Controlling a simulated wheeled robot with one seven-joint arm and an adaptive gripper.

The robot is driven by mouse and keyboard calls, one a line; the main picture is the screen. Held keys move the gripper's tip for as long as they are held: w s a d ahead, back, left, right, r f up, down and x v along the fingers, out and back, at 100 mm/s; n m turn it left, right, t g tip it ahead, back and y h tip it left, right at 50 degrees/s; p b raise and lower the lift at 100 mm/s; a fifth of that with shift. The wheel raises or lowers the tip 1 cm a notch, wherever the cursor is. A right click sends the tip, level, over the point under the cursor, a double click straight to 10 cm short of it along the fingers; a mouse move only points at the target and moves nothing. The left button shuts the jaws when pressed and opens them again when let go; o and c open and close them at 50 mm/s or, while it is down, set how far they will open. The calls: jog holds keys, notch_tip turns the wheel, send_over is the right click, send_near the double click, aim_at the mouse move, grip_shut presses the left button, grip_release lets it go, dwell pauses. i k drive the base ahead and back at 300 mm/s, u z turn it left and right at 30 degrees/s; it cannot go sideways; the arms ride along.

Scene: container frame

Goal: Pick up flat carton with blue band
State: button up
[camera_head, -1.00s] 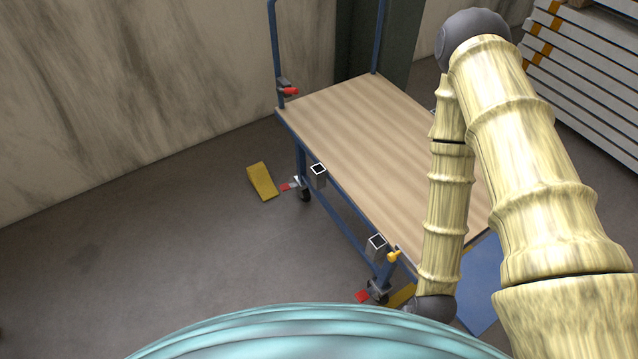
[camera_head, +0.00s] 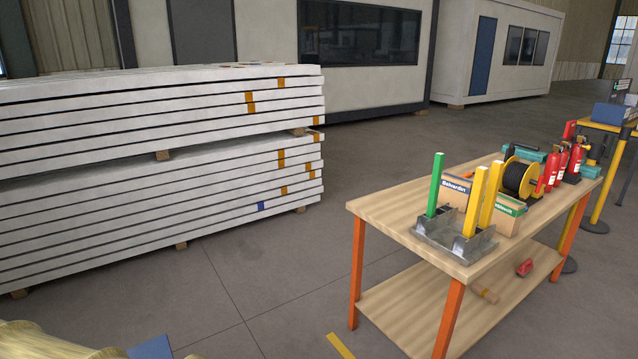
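A brown carton (camera_head: 455,188) stands on the workbench (camera_head: 395,207), behind a green upright bar. It has a printed label band that looks bluish, though it is small and partly covered. A second brown carton (camera_head: 508,214), with a green band, stands to its right behind the yellow bars. I cannot tell for sure how flat either carton is. My gripper is out of view.
A grey metal holder (camera_head: 455,240) with a green bar and yellow bars is in front of the cartons. A cable reel (camera_head: 521,178) and red extinguishers (camera_head: 551,170) stand farther right. Stacked white panels (camera_head: 150,180) fill the left. Floor (camera_head: 240,270) between them is open.

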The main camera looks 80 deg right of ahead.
aim_at(453, 189)
jog(key=z, duration=3.55)
jog(key=k, duration=0.55)
jog(key=z, duration=0.55)
jog(key=i, duration=1.05)
jog(key=u, duration=0.2)
